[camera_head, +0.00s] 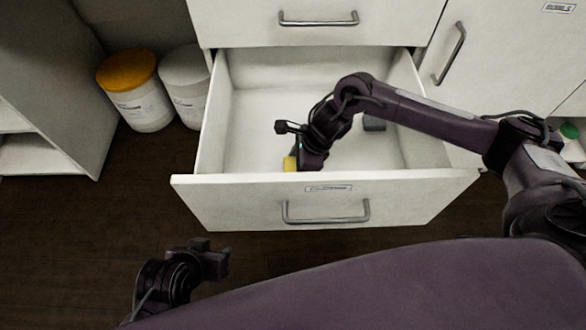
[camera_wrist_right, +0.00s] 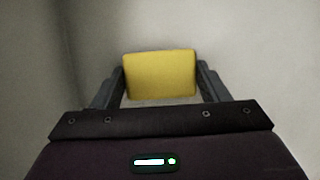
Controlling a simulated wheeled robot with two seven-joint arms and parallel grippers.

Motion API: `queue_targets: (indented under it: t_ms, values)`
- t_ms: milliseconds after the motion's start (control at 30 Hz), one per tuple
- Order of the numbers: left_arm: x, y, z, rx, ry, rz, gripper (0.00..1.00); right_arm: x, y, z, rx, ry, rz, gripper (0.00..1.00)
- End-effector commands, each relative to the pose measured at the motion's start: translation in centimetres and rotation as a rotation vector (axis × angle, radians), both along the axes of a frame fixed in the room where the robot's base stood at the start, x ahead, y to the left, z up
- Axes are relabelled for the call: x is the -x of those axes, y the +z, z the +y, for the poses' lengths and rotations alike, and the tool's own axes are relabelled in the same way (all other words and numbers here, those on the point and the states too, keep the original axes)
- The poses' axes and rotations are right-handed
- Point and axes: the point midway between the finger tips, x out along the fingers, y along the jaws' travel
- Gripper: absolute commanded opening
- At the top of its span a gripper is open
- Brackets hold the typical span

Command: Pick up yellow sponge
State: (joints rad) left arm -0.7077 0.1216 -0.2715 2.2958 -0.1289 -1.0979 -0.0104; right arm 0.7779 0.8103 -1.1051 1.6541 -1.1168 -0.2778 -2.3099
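The yellow sponge (camera_head: 290,163) is inside the open white drawer (camera_head: 213,120), near its front panel. In the head view only a small part of it shows beside my right gripper (camera_head: 303,164). In the right wrist view the sponge (camera_wrist_right: 160,75) sits between the two fingers of my right gripper (camera_wrist_right: 160,85), with the fingers spread on either side of it. The left finger is very close to the sponge and a small gap seems to show on the right. My left gripper (camera_head: 222,262) is outside the drawer at lower left, empty; its finger opening is unclear.
A dark grey block (camera_head: 374,123) lies in the drawer to the right, behind my right arm. The drawer's walls and front panel (camera_head: 330,205) surround my right gripper.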

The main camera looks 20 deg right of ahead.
Motion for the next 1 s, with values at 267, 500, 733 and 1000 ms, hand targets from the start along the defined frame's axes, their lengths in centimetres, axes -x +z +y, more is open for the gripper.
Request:
queue_targets:
  t_ms: [267,500,733,1000]
  values:
    - [0.0,0.0,0.0,0.0,0.0,0.0,0.36,0.0,0.0,0.0,0.0,0.0,0.0,0.46]
    - [0.1,0.2,0.1,-0.004,0.002,0.007,0.36,-0.1,1.0,0.0,-0.001,0.001,-0.002,0.46]
    - [0.6,0.5,1.0,-0.031,0.015,0.052,0.36,-0.2,5.1,0.0,0.0,0.002,-0.006,0.46]
    - [1.0,0.7,3.2,-0.094,0.051,0.149,0.36,-0.2,13.0,0.0,-0.001,0.002,-0.007,0.46]
